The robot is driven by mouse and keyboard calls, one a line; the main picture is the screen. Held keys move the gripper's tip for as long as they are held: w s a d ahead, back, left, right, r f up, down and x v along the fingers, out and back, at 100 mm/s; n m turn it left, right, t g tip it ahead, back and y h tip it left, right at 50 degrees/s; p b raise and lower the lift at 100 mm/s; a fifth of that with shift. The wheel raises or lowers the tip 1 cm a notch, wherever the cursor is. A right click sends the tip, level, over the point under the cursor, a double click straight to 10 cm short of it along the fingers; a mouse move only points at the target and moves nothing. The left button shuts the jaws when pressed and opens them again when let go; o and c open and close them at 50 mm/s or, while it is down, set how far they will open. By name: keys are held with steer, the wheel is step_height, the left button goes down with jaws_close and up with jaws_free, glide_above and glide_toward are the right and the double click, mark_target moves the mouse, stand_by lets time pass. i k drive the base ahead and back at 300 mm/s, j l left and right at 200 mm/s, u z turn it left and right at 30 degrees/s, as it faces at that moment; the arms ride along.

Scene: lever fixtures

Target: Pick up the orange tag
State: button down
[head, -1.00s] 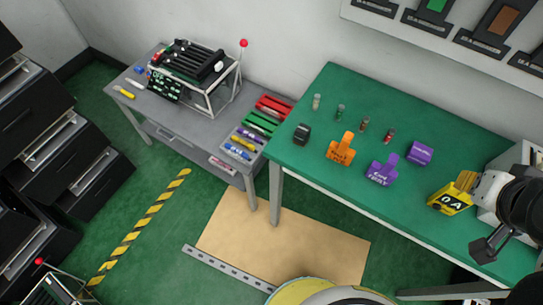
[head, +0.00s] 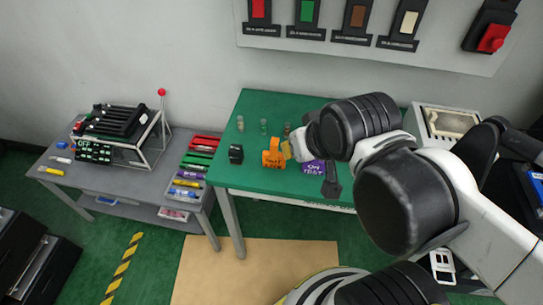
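The orange tag (head: 273,156) stands on the green table, left of my gripper, its dark lettering too small to read surely. My gripper (head: 309,168) hangs over the table, just right of the orange tag. Its two fingers look spread apart, with a tan piece at the left and a dark finger at the right. Nothing shows held between them. A purple tag (head: 312,167) shows partly behind the gripper. My arm covers the right part of the table, and I cannot tell the gripper's height above it.
A black block (head: 236,154) stands left of the orange tag, and small vials (head: 264,127) stand behind it. The grey bench (head: 130,180) at left holds a black device and coloured markers. The green table (head: 228,178) is clear at its front left.

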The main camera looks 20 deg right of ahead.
mark_target(273, 158)
steer(key=k+l+z, duration=0.2)
steer(key=z, duration=0.2)
steer(key=k+l+z, duration=0.25)
steer(key=z, duration=0.15)
